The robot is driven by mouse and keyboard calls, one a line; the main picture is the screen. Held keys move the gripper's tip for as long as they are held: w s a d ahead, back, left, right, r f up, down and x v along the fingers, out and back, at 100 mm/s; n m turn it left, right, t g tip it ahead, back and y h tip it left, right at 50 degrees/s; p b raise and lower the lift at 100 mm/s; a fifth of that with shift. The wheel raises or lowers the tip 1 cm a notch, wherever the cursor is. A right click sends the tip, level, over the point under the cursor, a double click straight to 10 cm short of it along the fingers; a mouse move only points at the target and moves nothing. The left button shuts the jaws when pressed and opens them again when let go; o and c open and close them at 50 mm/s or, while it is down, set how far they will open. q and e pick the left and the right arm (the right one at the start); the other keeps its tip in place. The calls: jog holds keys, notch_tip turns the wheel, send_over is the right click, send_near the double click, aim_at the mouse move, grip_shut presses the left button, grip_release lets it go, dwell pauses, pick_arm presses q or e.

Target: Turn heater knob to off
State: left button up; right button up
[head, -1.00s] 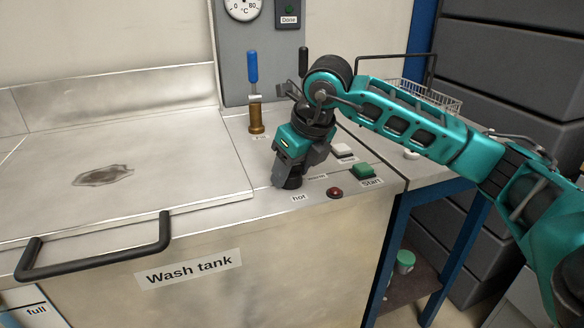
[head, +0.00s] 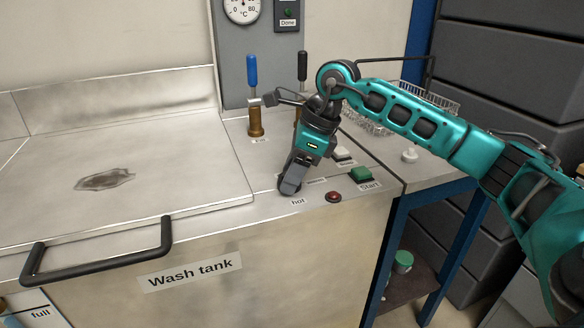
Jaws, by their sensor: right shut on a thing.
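My right gripper (head: 290,187) points down at the front of the wash tank's top panel and is shut on the heater knob, which its fingers mostly hide. A dark sliver of the heater knob (head: 282,182) shows beside the fingers. The label "hot" (head: 298,202) is readable just in front of the fingers. Another small label right of the fingers is too small to read. The knob's pointer is hidden, so its setting cannot be told. My left gripper is not in view.
A red button (head: 333,196) and a green Start button (head: 360,174) sit close to the right of the gripper. A blue-handled lever (head: 253,85) stands behind. The tank lid (head: 160,150) with its black handle (head: 100,250) lies to the left. A wire basket (head: 430,98) is at the back right.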

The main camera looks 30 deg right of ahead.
jog(key=n, duration=0.2)
jog(key=n+g+p, duration=0.1)
jog(key=n+g+y, duration=0.1)
jog(key=n, duration=0.1)
jog(key=shift+w+d+r+n+p, duration=0.15)
jog(key=shift+w+n+p, duration=0.1)
jog(key=shift+n+p, duration=0.05)
jog(key=n+g, duration=0.1)
jog(key=n, duration=0.1)
jog(key=shift+n, duration=0.8)
jog(key=o, duration=0.7)
jog(key=shift+w, duration=0.1)
jog(key=shift+o, duration=1.3)
